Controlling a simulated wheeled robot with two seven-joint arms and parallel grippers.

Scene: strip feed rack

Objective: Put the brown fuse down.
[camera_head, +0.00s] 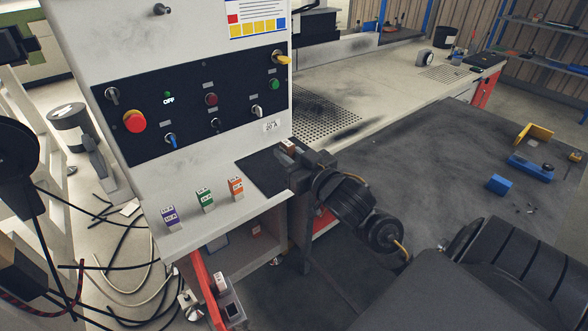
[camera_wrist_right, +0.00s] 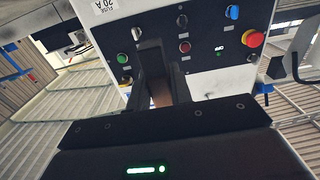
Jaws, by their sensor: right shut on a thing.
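The brown fuse (camera_head: 289,147) is held by my right gripper (camera_head: 290,160), which is shut on it at the right end of the panel's light ledge. Only a small part of the fuse shows in the head view. In the right wrist view a brownish patch of the fuse (camera_wrist_right: 160,97) shows between the dark fingers. The gripper is over or beside a dark square pad (camera_head: 258,172) on the ledge. I cannot tell whether the fuse touches it. My left gripper is not in view.
A purple fuse (camera_head: 170,217), a green fuse (camera_head: 204,200) and an orange fuse (camera_head: 236,188) stand in a row on the ledge, left of the pad. The control panel (camera_head: 200,105) with knobs rises behind. A dark table (camera_head: 430,150) lies to the right.

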